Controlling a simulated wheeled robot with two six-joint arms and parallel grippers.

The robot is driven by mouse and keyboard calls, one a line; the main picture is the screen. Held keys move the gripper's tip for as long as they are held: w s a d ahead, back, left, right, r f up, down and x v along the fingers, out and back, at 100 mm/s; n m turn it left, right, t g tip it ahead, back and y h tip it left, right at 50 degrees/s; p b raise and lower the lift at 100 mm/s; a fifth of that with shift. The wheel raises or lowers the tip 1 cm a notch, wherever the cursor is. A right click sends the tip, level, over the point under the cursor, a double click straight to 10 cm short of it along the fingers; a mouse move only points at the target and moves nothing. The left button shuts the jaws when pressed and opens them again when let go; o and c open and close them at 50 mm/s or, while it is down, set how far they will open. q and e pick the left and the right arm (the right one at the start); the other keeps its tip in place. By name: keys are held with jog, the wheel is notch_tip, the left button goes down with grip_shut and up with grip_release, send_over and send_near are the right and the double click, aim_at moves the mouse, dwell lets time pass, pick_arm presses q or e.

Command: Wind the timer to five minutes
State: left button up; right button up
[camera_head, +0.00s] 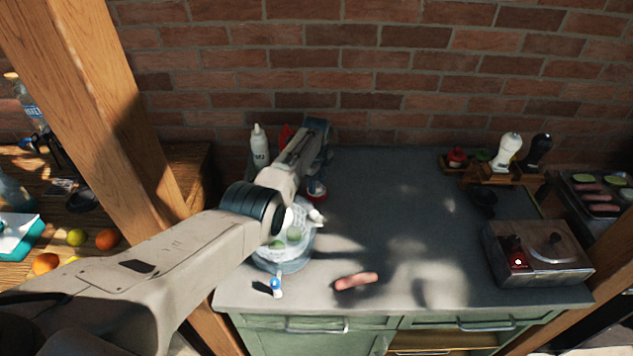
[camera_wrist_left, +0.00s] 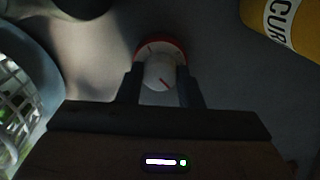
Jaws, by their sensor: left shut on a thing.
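The timer (camera_wrist_left: 160,46) is a small round thing with a red rim, a white dial and a white knob (camera_wrist_left: 158,74) with a short red mark. It stands on the grey counter and shows upright below my left wrist in the head view (camera_head: 316,194). My left gripper (camera_wrist_left: 161,82) comes down from above, its two dark fingers on either side of the knob and shut on it. The dial marks are too small and dark to read. My right gripper is in neither view.
A clear bowl with a white basket and green pieces (camera_head: 283,262) stands close beside my left gripper. A white bottle (camera_head: 259,150) and a red bottle (camera_head: 286,133) stand behind. A sausage (camera_head: 357,281) lies near the front edge. The counter's middle is free.

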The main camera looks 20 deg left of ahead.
aim_at(317, 184)
pick_arm(q)
jog(key=shift+m, duration=1.1)
jog(key=o, duration=1)
jog(key=shift+r, duration=0.15)
jog(key=shift+w+r, duration=0.1)
jog(key=shift+r, duration=0.25)
jog(key=shift+r+b, duration=1)
jog(key=shift+r, duration=3.95)
